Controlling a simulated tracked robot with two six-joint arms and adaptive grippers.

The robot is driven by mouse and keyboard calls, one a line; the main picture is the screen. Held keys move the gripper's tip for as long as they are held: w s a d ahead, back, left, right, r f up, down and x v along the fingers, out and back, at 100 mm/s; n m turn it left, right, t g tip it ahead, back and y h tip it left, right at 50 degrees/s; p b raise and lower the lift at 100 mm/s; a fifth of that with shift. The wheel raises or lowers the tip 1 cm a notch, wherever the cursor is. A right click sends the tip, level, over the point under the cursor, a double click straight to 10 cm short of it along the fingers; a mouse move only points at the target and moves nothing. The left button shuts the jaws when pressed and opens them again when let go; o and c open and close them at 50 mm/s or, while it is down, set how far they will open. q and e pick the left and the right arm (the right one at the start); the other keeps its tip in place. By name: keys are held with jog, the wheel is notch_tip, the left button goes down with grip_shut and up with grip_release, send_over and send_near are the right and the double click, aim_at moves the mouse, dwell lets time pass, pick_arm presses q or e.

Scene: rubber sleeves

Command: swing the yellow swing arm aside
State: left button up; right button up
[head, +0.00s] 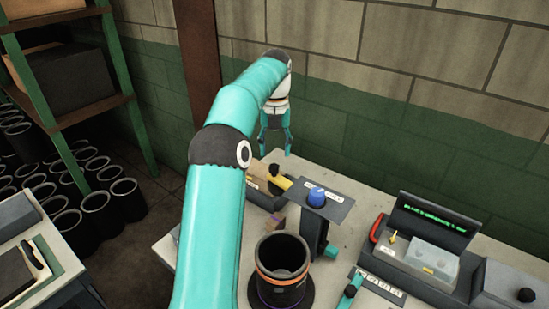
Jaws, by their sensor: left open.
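The yellow swing arm (281,183) shows as a short yellow bar at the back of the light worktable, beside a tan block and a dark base. My left gripper (275,143) hangs above and behind it, fingers pointing down, open and empty. A clear gap separates the fingertips from the yellow bar. My teal left arm crosses the picture from the bottom and hides part of the table's left side. My right gripper is not seen.
A black sleeve (283,262) with an orange band stands upright on the table. A blue knob (317,195) sits on a grey plate right of the yellow bar. A console (434,222) with a green display stands at right. Several black sleeves (98,203) stand on the floor at left.

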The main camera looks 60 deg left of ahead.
pick_arm(q)
jog(key=shift+r, duration=0.95)
